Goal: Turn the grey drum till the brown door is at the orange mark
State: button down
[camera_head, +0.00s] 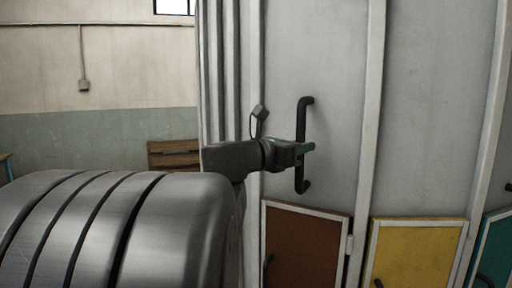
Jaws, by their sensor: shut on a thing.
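The large grey drum (420,120) fills the right half of the view, with pale vertical ribs. A dark upright bar handle (303,112) stands on its panel. My gripper (308,147) is shut on this handle at about its middle. The brown door (305,245) with a white frame is low on the drum, just below the handle; its bottom is cut off. The orange mark is not in view.
A yellow door (418,250) and a teal door (495,250) sit right of the brown one. A ribbed grey upright (222,80) stands at the drum's left. A wooden crate or pallet (172,153) is by the back wall.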

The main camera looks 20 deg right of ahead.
jog(key=shift+s+d+r, duration=0.1)
jog(key=shift+s+d, duration=0.6)
jog(key=shift+d, duration=0.2)
jog(key=c, duration=1.3)
grip_release()
jog(key=shift+w+a+t, duration=0.3)
jog(key=shift+w+a, duration=0.55)
jog(key=shift+a, duration=0.15)
jog(key=shift+c, duration=0.2)
jog(key=shift+a, duration=0.25)
jog(key=shift+s+d, duration=0.1)
jog(key=shift+s, duration=0.05)
jog(key=v, duration=1.3)
jog(key=shift+a+b, duration=0.35)
jog(key=shift+a, duration=0.05)
